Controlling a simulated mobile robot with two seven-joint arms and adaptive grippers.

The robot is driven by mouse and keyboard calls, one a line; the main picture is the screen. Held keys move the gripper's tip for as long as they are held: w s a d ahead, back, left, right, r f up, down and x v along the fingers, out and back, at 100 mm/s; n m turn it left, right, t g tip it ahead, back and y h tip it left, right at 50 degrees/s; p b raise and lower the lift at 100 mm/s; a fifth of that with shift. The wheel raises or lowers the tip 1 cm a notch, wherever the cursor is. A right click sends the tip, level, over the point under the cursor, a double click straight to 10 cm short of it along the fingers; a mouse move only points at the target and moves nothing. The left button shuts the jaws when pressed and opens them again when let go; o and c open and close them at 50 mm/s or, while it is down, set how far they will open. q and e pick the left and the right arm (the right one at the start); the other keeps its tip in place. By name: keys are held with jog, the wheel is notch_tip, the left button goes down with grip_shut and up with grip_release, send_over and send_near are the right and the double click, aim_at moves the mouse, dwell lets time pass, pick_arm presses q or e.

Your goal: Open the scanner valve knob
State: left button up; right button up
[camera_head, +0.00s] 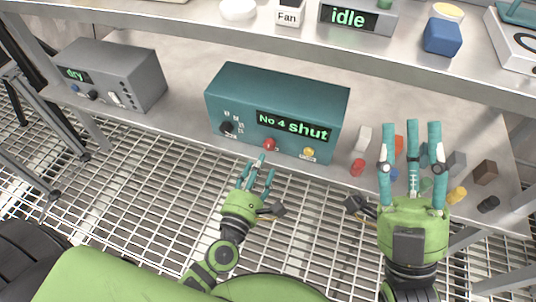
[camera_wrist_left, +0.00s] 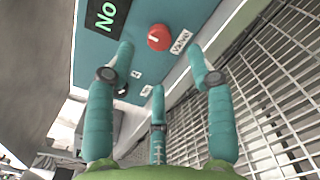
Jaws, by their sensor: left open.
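The scanner is a teal box (camera_head: 277,100) on the lower shelf, its green display reading "No 4 shut". Its red valve knob (camera_head: 269,144) is low on the front, between a black knob (camera_head: 227,128) and a yellow knob (camera_head: 308,152). In the left wrist view the red knob (camera_wrist_left: 158,38) shows a white mark beside a "Valve" label (camera_wrist_left: 181,42). My left gripper (camera_head: 261,166) is open just in front of and below the red knob; its fingers (camera_wrist_left: 158,62) are spread, with nothing between them. My right gripper (camera_head: 412,135) is open and empty, right of the scanner.
A grey box reading "dry" (camera_head: 110,70) stands left on the same shelf. Small coloured blocks and cylinders, such as a red cylinder (camera_head: 358,168), lie around my right fingers. The upper shelf edge (camera_head: 300,48) overhangs behind. Metal grating (camera_head: 130,200) is below.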

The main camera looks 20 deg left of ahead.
aim_at(268, 147)
pick_arm(q)
jog(key=w, duration=0.6)
jog(key=shift+w+d+r, duration=0.1)
jog(key=shift+w, duration=0.3)
jog(key=shift+c, duration=0.4)
grip_shut()
